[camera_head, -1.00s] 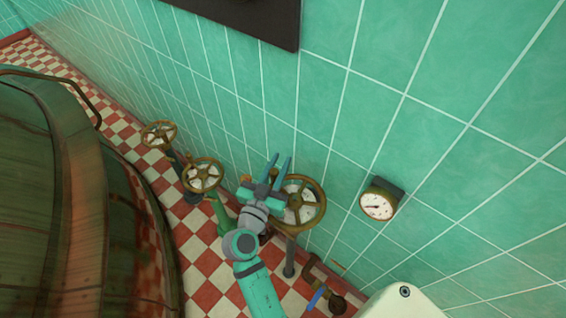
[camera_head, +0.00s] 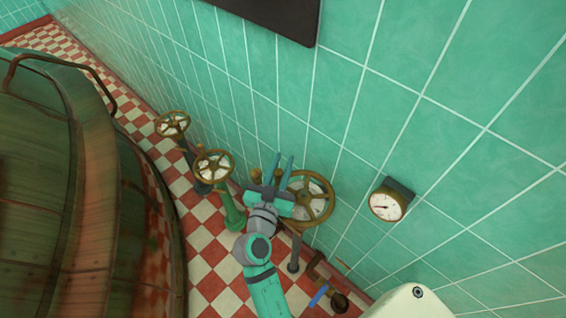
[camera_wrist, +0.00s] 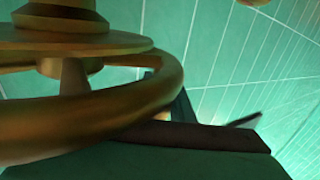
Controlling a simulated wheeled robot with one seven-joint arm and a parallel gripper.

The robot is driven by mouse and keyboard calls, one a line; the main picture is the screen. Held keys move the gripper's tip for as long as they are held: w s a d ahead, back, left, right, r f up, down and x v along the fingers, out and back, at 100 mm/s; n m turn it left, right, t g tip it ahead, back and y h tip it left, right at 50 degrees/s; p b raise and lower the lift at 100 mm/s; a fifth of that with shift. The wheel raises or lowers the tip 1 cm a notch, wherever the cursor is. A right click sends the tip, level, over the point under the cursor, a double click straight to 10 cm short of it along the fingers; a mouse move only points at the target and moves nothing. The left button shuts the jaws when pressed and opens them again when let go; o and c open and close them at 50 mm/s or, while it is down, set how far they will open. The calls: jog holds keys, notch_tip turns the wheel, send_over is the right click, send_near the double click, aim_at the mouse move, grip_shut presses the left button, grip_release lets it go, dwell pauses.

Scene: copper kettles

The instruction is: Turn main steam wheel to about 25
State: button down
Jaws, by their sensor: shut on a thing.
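The largest and nearest brass handwheel (camera_head: 328,212), which I take for the main steam wheel, stands upright on a post by the tiled wall. No label on it can be read. My gripper (camera_head: 282,170) is at the left side of its rim and shut on it; my wrist hides part of the left rim. In the wrist view, the brass rim and hub (camera_wrist: 150,100) fill the left, with a dark finger (camera_wrist: 215,138) just below and against the rim. A white-faced gauge (camera_head: 386,206) hangs on the wall to the right; its numbers are too small to read.
Two smaller brass handwheels, a middle one (camera_head: 213,166) and a far one (camera_head: 172,123), stand to the left. A large copper kettle (camera_head: 90,200) fills the left side. A pipe with a blue lever (camera_head: 318,296) is low in front. Checkered floor (camera_head: 205,245) lies between.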

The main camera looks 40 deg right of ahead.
jog(key=c, duration=1.6)
grip_release()
jog(key=shift+w+a+t, duration=0.3)
jog(key=shift+w+a, duration=0.2)
jog(key=shift+o, duration=0.2)
jog(key=shift+s+d, duration=0.2)
jog(key=shift+d, duration=0.05)
jog(key=v, duration=1.1)
jog(key=shift+w+r, duration=0.1)
jog(key=shift+r, duration=0.05)
jog(key=shift+w, duration=0.1)
